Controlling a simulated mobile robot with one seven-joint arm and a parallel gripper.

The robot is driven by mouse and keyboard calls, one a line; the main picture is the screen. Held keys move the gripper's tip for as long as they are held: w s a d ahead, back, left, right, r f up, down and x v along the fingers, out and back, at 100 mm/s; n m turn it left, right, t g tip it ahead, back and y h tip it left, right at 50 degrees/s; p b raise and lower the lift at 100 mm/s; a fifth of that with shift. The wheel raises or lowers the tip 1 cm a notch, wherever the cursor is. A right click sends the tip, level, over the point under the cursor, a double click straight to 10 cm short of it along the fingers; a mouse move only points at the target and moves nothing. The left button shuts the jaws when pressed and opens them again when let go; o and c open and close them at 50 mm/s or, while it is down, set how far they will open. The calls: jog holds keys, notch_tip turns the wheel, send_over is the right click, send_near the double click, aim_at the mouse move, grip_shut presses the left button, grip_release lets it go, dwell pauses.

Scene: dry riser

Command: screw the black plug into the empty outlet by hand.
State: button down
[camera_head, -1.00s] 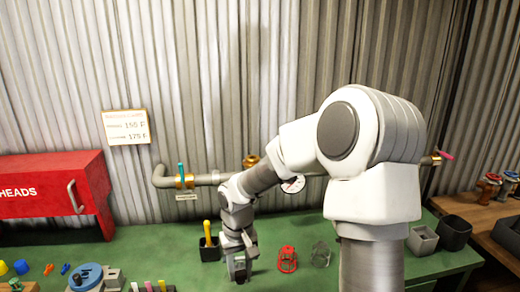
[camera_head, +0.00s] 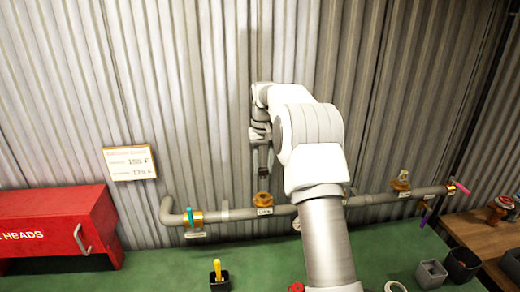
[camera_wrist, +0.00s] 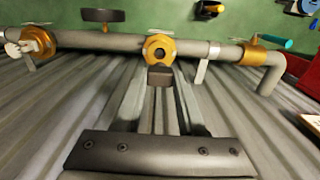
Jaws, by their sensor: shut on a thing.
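My gripper (camera_head: 263,170) is raised in front of the corrugated wall, pointing down, above the grey pipe. In the wrist view its fingertips (camera_wrist: 160,82) are shut on a dark block, the black plug (camera_wrist: 160,76). The brass outlet (camera_head: 264,199) sits on the pipe just below my gripper, with a small label under it. In the wrist view the outlet (camera_wrist: 158,48) shows a round opening, just beyond the plug. The plug appears apart from the outlet in the head view; its thread is hidden.
The pipe (camera_head: 240,214) runs along the wall above the green bench (camera_head: 160,268). A second brass outlet (camera_head: 401,183) at right holds a fitting. A teal-handled valve (camera_head: 190,222) is at left. A yellow-handled tool (camera_head: 217,270) stands in a black holder. The red cabinet (camera_head: 60,225) is far left.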

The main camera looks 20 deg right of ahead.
aim_at(263, 174)
jog(key=shift+w+r, duration=0.15)
jog(key=shift+r, duration=0.1)
jog(key=shift+f, duration=0.1)
jog(key=shift+f+b, duration=1.5)
jog(key=shift+f, duration=1.2)
jog(key=shift+p, duration=0.4)
jog(key=shift+f+b, duration=0.8)
jog(key=shift+f, duration=0.9)
